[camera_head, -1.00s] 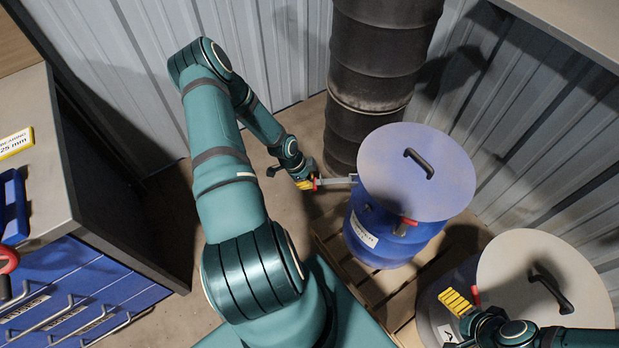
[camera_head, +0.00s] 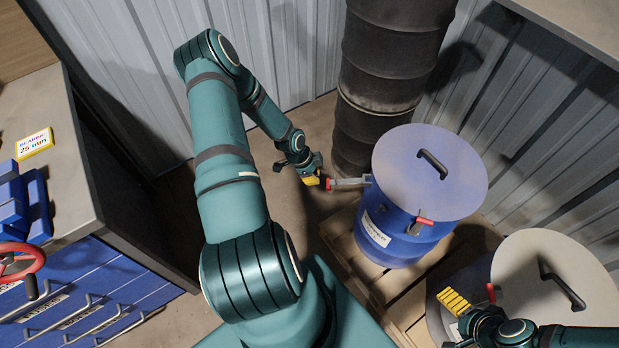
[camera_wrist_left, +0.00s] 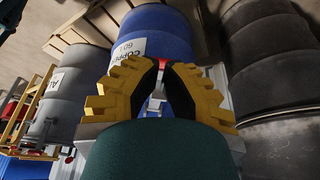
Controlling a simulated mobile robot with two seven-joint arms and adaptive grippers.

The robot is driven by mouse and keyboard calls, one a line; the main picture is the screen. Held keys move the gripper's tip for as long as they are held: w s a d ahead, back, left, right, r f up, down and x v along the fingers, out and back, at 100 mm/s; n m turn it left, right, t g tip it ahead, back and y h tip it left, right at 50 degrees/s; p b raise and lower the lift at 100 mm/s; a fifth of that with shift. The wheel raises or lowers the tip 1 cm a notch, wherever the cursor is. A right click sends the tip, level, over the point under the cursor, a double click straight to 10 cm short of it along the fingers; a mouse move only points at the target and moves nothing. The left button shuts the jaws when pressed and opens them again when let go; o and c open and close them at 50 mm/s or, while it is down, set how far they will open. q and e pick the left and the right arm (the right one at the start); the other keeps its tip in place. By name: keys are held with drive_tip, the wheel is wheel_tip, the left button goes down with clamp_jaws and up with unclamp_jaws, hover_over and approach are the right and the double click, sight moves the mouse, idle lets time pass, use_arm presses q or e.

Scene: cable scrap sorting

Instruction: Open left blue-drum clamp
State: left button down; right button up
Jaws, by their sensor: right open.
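The blue drum (camera_head: 408,225) stands upright with a pale round lid (camera_head: 415,165) and black handle. Its left clamp lever (camera_head: 348,182) sticks out to the left, ending in a red grip (camera_head: 329,185). My left gripper (camera_head: 319,180) is beside that red grip. In the left wrist view, a narrow gap shows between the yellow fingers (camera_wrist_left: 161,75), with a bit of red just beyond the tips. Whether they touch it is unclear. A second red-tipped clamp (camera_head: 424,221) lies against the drum's front. My right gripper (camera_head: 457,302) is open at the lower right.
A second lidded drum (camera_head: 530,255) with a red lever (camera_head: 491,293) stands beside my right gripper. Dark stacked drums (camera_head: 388,60) rise behind the blue drum. A wooden pallet (camera_head: 347,245) lies underneath.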

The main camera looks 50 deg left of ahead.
use_arm(q)
drive_tip(key=s+a+p, duration=0.1)
drive_tip(key=s+a, duration=0.5)
drive_tip(key=s, duration=0.1)
drive_tip(key=shift+s+a+r, duration=0.15)
drive_tip(key=shift+s+a, duration=0.1)
drive_tip(key=shift+a, duration=0.05)
drive_tip(key=w+d+r+n+h, duration=0.1)
drive_tip(key=w+d+r, duration=0.15)
drive_tip(key=d, duration=0.55)
drive_tip(key=w+d+r+n, duration=0.15)
drive_tip(key=w+d, duration=0.25)
drive_tip(key=d, duration=0.4)
drive_tip(key=w+d+r+n+h, duration=0.1)
drive_tip(key=w+d, duration=0.2)
drive_tip(key=d, duration=0.5)
drive_tip(key=s+d+r+n, duration=0.3)
drive_tip(key=d, duration=0.5)
drive_tip(key=s+d+r+n+g, duration=0.1)
drive_tip(key=s+d+r+n, duration=0.2)
drive_tip(key=d, duration=0.6)
drive_tip(key=shift+s+r+y, duration=0.15)
drive_tip(key=shift+r+y, duration=0.25)
drive_tip(key=shift+r, duration=0.2)
